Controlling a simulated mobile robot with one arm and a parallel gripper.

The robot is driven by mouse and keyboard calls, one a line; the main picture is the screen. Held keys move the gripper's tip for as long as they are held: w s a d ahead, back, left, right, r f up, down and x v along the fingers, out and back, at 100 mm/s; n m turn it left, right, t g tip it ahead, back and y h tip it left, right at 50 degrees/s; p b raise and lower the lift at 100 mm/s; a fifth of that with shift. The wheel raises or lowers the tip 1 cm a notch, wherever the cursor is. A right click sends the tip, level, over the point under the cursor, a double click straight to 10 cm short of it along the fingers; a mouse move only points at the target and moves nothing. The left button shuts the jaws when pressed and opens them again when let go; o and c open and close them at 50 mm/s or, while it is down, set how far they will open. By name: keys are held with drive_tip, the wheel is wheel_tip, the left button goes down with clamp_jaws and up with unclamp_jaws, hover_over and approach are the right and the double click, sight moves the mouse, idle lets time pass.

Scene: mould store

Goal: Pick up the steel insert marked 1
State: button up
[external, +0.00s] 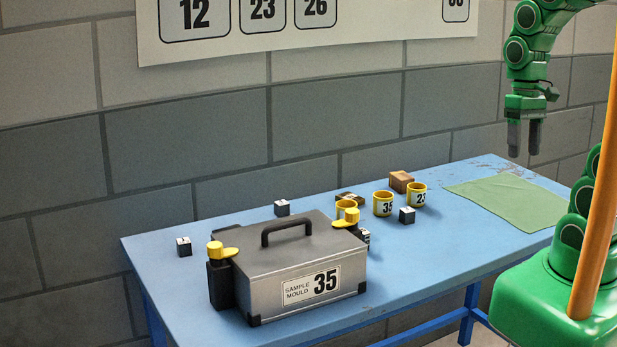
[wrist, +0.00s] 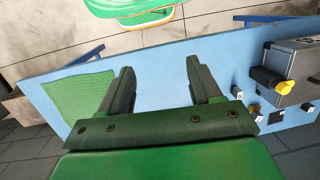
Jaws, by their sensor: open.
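Several small dark cubes with pale marked faces stand on the blue table (external: 450,250). One cube (external: 184,246) is at the left, one (external: 282,208) behind the mould case, one (external: 407,215) by the yellow cups, and one (external: 364,237) partly hidden at the case's right end. Their marks are too small to read surely, so I cannot tell which is 1. My gripper (external: 524,150) is open and empty, high above the table's right end, away from the cubes. In the wrist view my gripper (wrist: 161,70) has its fingers wide apart; cubes (wrist: 237,92) show to their right.
A grey case (external: 262,288) marked 35 with yellow latches fills the table's front left. Yellow cups (external: 383,203), one marked 35 and another (external: 417,193) marked 23, stand near a brown block (external: 400,181). A green cloth (external: 508,201) lies flat at the right. A wall stands behind.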

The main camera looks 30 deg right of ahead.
sight(186, 241)
drive_tip(key=w+a+f+m+y, duration=0.1)
drive_tip(key=w+a+m+y, duration=0.15)
drive_tip(key=w+a, duration=0.8)
drive_tip(key=w+a+m+g+y, duration=0.15)
drive_tip(key=w+a+y, duration=0.35)
drive_tip(key=a, duration=1)
drive_tip(key=w+a+f+m+y, duration=0.1)
drive_tip(key=w+a+m+y, duration=0.2)
drive_tip(key=w+a, duration=0.8)
drive_tip(key=w+a+f+m+t, duration=0.1)
drive_tip(key=w+a+f+m, duration=0.3)
drive_tip(key=w+a+f, duration=0.1)
drive_tip(key=w+a+f+m+t+y, duration=0.1)
drive_tip(key=w+a+f+m, duration=0.3)
drive_tip(key=a+f, duration=0.4)
drive_tip(key=w+a+f+m+t+y, duration=0.1)
drive_tip(key=w+a+f+m+t, duration=0.2)
drive_tip(key=f, duration=0.6)
drive_tip(key=shift+w+a+f+m, duration=0.1)
drive_tip(key=shift+w+a+m, duration=0.2)
drive_tip(key=shift+w+a, duration=0.5)
drive_tip(key=shift+w+a+m, duration=0.3)
drive_tip(key=shift+w+a, duration=0.2)
drive_tip(key=shift+a, duration=0.55)
drive_tip(key=shift+x, duration=1.15)
drive_tip(key=shift+a+f, duration=0.15)
drive_tip(key=shift+a, duration=0.5)
drive_tip(key=shift+r+x, duration=0.2)
drive_tip(key=shift+x, duration=1.9)
drive_tip(key=shift+a, duration=0.1)
